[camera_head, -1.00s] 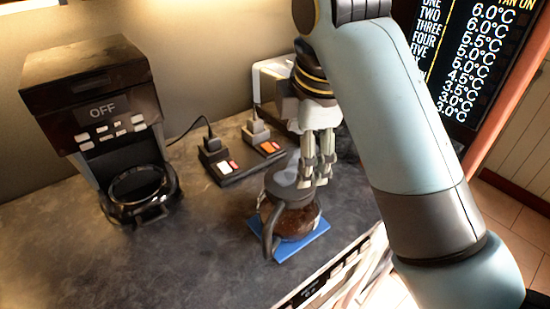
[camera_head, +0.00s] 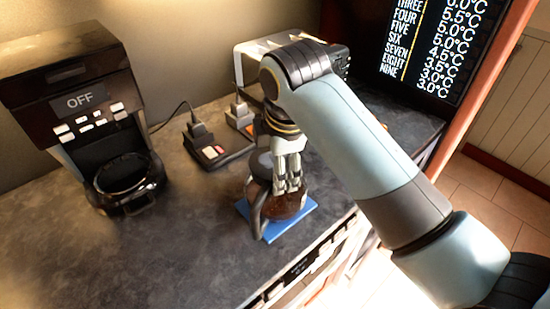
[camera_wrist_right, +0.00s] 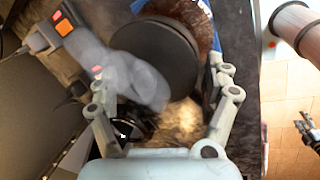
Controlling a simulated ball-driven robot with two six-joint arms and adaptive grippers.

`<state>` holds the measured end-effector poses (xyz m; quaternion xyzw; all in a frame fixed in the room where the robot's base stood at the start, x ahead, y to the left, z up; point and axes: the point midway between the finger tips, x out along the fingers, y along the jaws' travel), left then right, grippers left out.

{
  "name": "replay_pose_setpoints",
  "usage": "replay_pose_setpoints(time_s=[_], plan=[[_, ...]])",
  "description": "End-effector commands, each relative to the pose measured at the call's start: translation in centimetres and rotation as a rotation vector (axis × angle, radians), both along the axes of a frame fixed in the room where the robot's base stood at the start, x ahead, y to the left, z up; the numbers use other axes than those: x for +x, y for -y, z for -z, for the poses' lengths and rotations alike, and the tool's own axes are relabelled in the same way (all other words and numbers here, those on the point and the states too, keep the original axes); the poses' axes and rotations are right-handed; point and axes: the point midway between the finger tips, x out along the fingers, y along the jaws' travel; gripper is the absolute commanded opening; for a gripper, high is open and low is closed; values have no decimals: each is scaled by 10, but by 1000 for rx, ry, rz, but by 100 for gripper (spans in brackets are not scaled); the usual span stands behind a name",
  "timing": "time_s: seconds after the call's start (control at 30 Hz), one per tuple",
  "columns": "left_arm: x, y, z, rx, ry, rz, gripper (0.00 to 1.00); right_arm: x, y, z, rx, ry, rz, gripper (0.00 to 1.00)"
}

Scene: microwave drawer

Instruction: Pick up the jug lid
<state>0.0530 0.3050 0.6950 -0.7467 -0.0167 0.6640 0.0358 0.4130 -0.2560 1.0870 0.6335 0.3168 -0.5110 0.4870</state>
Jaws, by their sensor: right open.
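The glass jug (camera_head: 287,206) of dark brown coffee stands on a blue mat (camera_head: 290,226), its black handle (camera_head: 255,212) towards the front left. The dark round jug lid (camera_head: 260,165) is on top, partly hidden by my right gripper. In the right wrist view the lid (camera_wrist_right: 155,55) is a black disc just beyond the open fingers. My right gripper (camera_head: 288,186) is open and points down at the jug's top; its fingers also show in the wrist view (camera_wrist_right: 160,82). What looks like my left gripper (camera_wrist_right: 312,128) is at the wrist view's right edge, its jaws unclear.
A coffee machine (camera_head: 85,115) marked OFF stands at left. A power strip (camera_head: 215,150) with plugs lies behind the jug. A white appliance (camera_head: 262,58) stands behind my right arm. The counter (camera_head: 170,245) is clear left of the jug; its front edge is close.

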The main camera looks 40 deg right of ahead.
Motion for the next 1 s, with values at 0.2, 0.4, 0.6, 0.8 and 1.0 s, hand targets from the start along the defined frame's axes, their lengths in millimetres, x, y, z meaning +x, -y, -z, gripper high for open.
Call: replay_pose_setpoints(time_s=[0.2,0.4,0.6,0.8,1.0], plan=[[-12,0,1,1,-18,0,45,0,0,0,0,0,0,67],[-14,0,1,1,-21,-1,45,0,0,0,-1,2,-1,41],[-14,-1,1,1,-21,-1,45,1,0,-1,-1,3,-1,39],[-13,-1,2,2,-20,-1,45,2,0,-3,-1,5,0,39],[-11,-1,6,1,-17,0,45,2,0,-20,-2,7,-1,39]])
